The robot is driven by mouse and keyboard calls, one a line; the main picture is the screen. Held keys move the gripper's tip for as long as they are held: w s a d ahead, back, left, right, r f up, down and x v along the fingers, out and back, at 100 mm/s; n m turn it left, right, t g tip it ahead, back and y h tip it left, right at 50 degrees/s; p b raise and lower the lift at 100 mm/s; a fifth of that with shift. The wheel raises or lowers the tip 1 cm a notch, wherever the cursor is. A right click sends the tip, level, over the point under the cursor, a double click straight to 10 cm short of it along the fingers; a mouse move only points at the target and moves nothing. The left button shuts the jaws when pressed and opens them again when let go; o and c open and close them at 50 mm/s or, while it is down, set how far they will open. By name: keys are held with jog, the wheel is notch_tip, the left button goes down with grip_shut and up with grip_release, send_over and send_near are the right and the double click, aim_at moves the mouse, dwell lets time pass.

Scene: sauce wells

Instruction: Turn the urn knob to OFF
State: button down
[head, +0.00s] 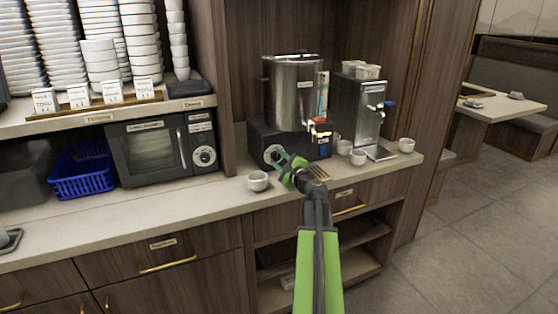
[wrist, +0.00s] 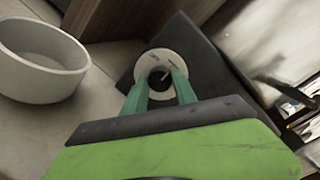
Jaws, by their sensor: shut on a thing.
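The urn (head: 293,92) is a tall steel cylinder on a black base (head: 318,147) on the counter. The urn knob (head: 270,154) sits on a round white dial at the left of the base front. In the wrist view the dark knob (wrist: 159,78) shows in the middle of the white dial, with a light pointer mark. My gripper (head: 281,158) reaches the knob from the front. In the wrist view its two green fingers (wrist: 160,88) lie on either side of the knob, shut on it. The dial lettering is too small to read.
A white cup (head: 258,181) stands on the counter just left of my gripper, close by in the wrist view (wrist: 40,62). A steel dispenser (head: 360,112) and several small cups stand right of the urn. A microwave (head: 150,150) and blue basket (head: 82,172) are left.

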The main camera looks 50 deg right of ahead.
jog(key=n+p, duration=0.1)
jog(key=n, duration=0.4)
jog(key=shift+a+n+g, duration=0.1)
jog(key=shift+n+g, duration=0.2)
jog(key=shift+n, duration=0.1)
jog(key=n+p, duration=0.1)
jog(key=n, duration=0.4)
jog(key=shift+n+g, duration=0.3)
jog(key=shift+h, duration=0.3)
jog(key=c, duration=1)
grip_release()
